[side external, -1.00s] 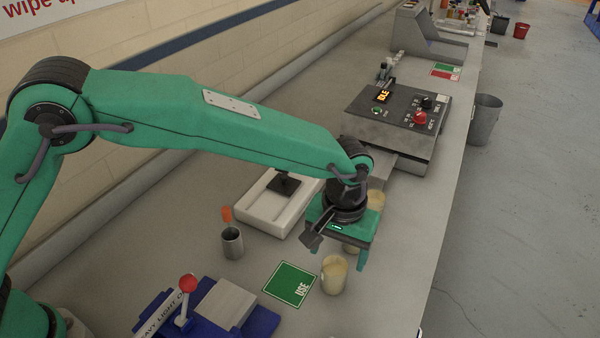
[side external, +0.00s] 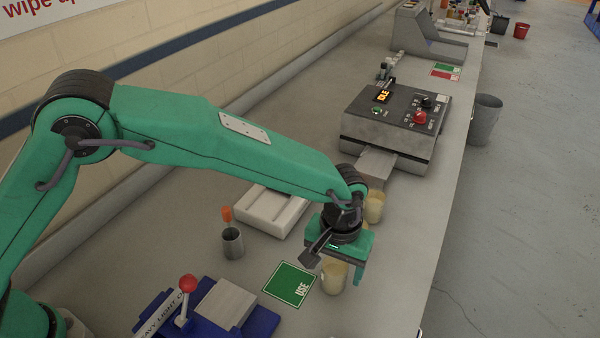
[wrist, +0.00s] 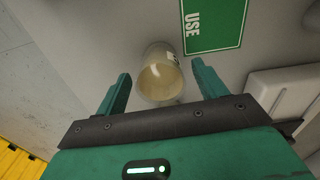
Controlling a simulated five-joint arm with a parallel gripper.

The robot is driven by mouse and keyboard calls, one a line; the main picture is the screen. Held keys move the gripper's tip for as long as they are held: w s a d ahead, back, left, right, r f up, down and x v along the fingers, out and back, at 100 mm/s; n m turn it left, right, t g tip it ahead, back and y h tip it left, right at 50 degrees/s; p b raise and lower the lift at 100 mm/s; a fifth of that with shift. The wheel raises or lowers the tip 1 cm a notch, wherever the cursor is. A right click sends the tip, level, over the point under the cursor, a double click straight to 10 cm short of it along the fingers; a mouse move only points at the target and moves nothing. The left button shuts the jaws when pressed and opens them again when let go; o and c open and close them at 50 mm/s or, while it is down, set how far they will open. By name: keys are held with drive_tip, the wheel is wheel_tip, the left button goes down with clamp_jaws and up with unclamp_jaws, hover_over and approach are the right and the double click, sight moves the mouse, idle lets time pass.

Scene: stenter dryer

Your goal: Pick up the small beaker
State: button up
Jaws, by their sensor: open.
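A small beaker (side external: 333,282) with pale cream contents stands upright on the bench beside the green USE card. In the side view its upper part is partly hidden by my gripper (side external: 341,264). In the wrist view the beaker (wrist: 160,82) shows between the two green fingers of my gripper (wrist: 161,76), with space on both sides. My gripper is open and empty, pointing down over the beaker. A second similar beaker (side external: 375,212) stands farther back, near the control box's metal tray. I cannot tell from the pictures which is smaller.
The green USE card (side external: 289,284) lies left of the near beaker. A white tray (side external: 262,222), a metal cup (side external: 232,243) with an orange-topped tool and a blue press (side external: 262,322) with a red knob stand around. The grey control box (side external: 395,125) is behind. The bench edge is close on the right.

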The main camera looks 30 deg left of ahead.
drive_tip(key=shift+f, duration=1.55)
drive_tip(key=shift+c, duration=0.2)
drive_tip(key=c, duration=1.1)
